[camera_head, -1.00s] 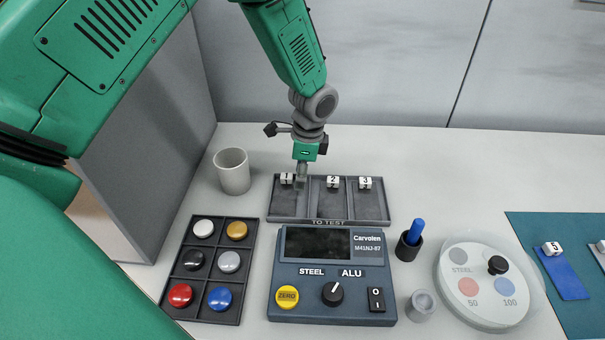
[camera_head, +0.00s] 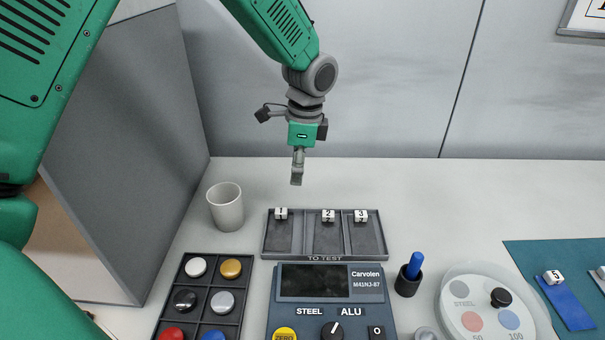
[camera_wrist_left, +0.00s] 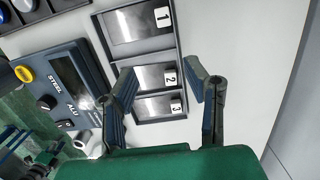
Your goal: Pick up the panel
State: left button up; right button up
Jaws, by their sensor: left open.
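The "TO TEST" tray (camera_head: 326,258) has three compartments, tagged 1 (camera_head: 281,213), 2 (camera_head: 328,215) and 3 (camera_head: 361,216). In the left wrist view each compartment holds a shiny grey plate: plate 1 (camera_wrist_left: 128,24), plate 2 (camera_wrist_left: 150,77) and plate 3 (camera_wrist_left: 150,106). A blue panel with tag 5 (camera_head: 567,305) lies on the teal mat (camera_head: 540,255) at the right. My left gripper (camera_head: 297,181) is open and empty, pointing down above the tray's back side. In the wrist view its fingers (camera_wrist_left: 160,78) stand apart over the tray, partly in front of compartment 2.
A tester console (camera_head: 300,311) stands in front of the tray. A cup (camera_head: 226,208) is to the left, above a dark rack of coloured buttons (camera_head: 209,285). A pen holder (camera_head: 407,282) and round white dial (camera_head: 470,300) stand right. The back right table is clear.

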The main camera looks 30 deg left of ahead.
aim_at(572, 314)
jog(key=k, duration=1.5)
